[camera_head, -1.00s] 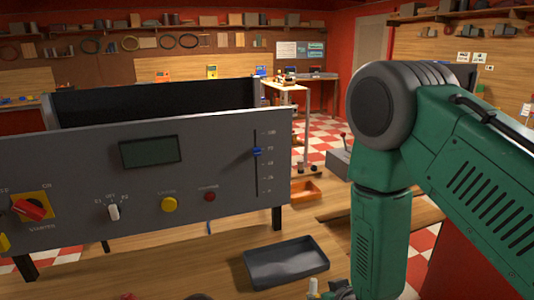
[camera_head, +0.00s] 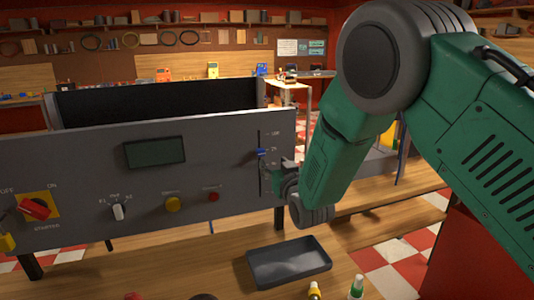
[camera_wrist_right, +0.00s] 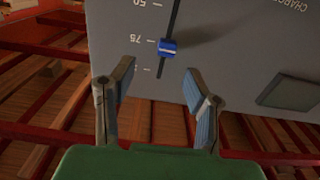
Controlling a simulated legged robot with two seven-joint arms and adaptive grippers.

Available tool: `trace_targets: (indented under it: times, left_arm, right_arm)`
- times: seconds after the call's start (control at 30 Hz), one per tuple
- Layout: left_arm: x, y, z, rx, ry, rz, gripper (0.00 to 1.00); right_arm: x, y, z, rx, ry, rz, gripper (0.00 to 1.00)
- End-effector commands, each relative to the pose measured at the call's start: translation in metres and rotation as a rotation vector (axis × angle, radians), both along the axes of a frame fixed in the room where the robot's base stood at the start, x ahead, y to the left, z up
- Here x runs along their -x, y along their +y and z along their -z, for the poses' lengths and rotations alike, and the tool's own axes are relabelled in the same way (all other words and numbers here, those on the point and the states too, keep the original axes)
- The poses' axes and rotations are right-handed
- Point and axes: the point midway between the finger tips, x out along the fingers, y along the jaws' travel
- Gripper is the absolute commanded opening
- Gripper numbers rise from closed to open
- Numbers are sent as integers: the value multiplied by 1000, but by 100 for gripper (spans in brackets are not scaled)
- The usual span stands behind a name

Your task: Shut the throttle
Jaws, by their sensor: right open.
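The throttle is a blue slider knob (camera_head: 262,152) in a vertical slot at the right end of the grey control panel (camera_head: 80,160). It sits close to the 75 mark, in the upper part of the scale. My right gripper (camera_head: 269,171) is at the panel face just below the knob and hides the lower scale. In the right wrist view the picture is turned over, and the knob (camera_wrist_right: 168,47) lies beyond and between the fingertips. The fingers of my right gripper (camera_wrist_right: 160,76) are apart and appear clear of the knob. My left gripper is not in view.
The panel also carries a red switch (camera_head: 36,209), a selector knob (camera_head: 118,211), a yellow button (camera_head: 173,204) and a red button (camera_head: 214,195). A dark tray (camera_head: 288,263) lies on the bench below, with small bottles (camera_head: 357,286) to its right.

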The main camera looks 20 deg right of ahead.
Motion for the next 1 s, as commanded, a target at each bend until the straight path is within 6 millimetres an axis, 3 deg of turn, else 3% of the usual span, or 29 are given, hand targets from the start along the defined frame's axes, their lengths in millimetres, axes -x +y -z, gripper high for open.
trace_targets:
  times: [0.2,0.4,0.83,0.87,0.97,1.0]
  left_arm:
    - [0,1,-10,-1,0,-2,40]
    - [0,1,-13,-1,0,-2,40]
    - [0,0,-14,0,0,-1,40]
    - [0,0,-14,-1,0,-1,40]
    - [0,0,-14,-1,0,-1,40]
    - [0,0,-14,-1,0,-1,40]
  right_arm:
    - [-42,1,0,-1,0,-1,43]
    - [-66,-7,2,-8,0,0,43]
    - [-74,-1,1,-3,1,1,43]
    - [-74,0,0,-2,1,1,40]
    - [-74,2,0,0,1,0,5]
    - [-74,2,0,0,0,0,0]
